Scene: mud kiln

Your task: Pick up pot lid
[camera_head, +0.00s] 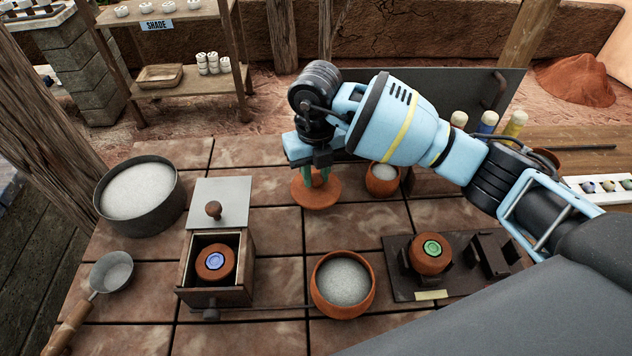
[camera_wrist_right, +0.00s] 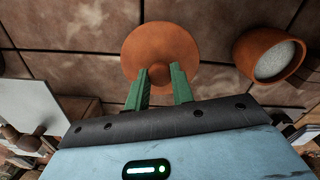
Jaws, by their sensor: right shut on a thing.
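The pot lid is an orange-brown clay disc (camera_head: 316,199) with a small knob, at the back middle of the tiled table. My right gripper (camera_head: 319,176) comes down from above and its green fingers are shut on the knob. The right wrist view shows the lid (camera_wrist_right: 160,42) just beyond the fingertips (camera_wrist_right: 159,76), with the knob between them. Whether the lid touches the tiles or hangs slightly above them I cannot tell. My left gripper is not in view.
A small clay pot of pale grains (camera_head: 381,181) stands just right of the lid. A larger filled clay bowl (camera_head: 342,284), a wooden box with a clay pot inside (camera_head: 216,262) and a dark stand (camera_head: 405,287) are nearer. A round pan (camera_head: 139,195) is left.

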